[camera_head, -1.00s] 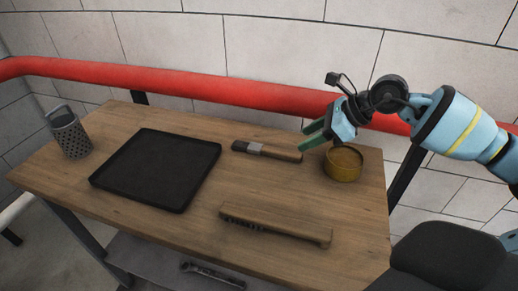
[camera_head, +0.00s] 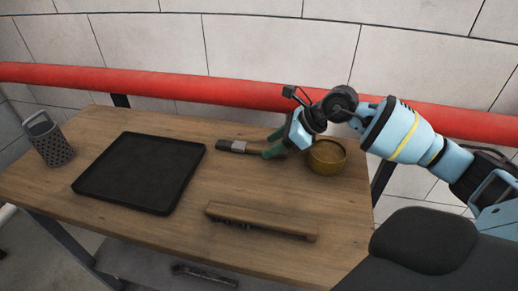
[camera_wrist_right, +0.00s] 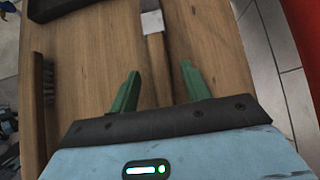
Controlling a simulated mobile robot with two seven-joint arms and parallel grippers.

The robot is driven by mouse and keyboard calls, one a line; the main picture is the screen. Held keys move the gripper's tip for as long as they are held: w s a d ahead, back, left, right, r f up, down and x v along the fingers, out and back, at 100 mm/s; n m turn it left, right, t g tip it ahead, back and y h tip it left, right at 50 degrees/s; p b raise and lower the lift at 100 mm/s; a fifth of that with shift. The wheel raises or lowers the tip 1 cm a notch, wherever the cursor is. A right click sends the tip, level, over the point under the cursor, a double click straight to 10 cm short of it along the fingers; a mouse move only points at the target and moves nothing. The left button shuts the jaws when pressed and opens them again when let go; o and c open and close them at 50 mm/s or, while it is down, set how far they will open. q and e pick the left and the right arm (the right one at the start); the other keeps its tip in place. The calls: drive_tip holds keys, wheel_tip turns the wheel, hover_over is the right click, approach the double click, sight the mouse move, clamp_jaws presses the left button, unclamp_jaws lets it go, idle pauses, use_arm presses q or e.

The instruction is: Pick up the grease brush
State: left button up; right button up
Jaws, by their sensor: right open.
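The grease brush (camera_head: 232,146) lies flat on the table, with dark bristles, a metal ferrule and a wooden handle. My right gripper (camera_head: 271,145) is at its handle end, covering part of the handle in the head view. In the right wrist view the brush handle (camera_wrist_right: 157,62) runs between the two green fingers of my right gripper (camera_wrist_right: 160,84). The fingers are open, with a gap on each side of the handle. My left gripper is not in view.
A brass-coloured tin (camera_head: 327,158) stands close to my right gripper. A wooden wire brush (camera_head: 262,221) lies nearer the front edge. A black tray (camera_head: 140,172) and a perforated metal holder (camera_head: 48,140) stand to the left. A red pipe (camera_head: 190,87) runs behind the table.

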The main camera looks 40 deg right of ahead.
drive_tip(key=shift+x, duration=0.75)
clamp_jaws()
drive_tip(key=shift+r, duration=0.1)
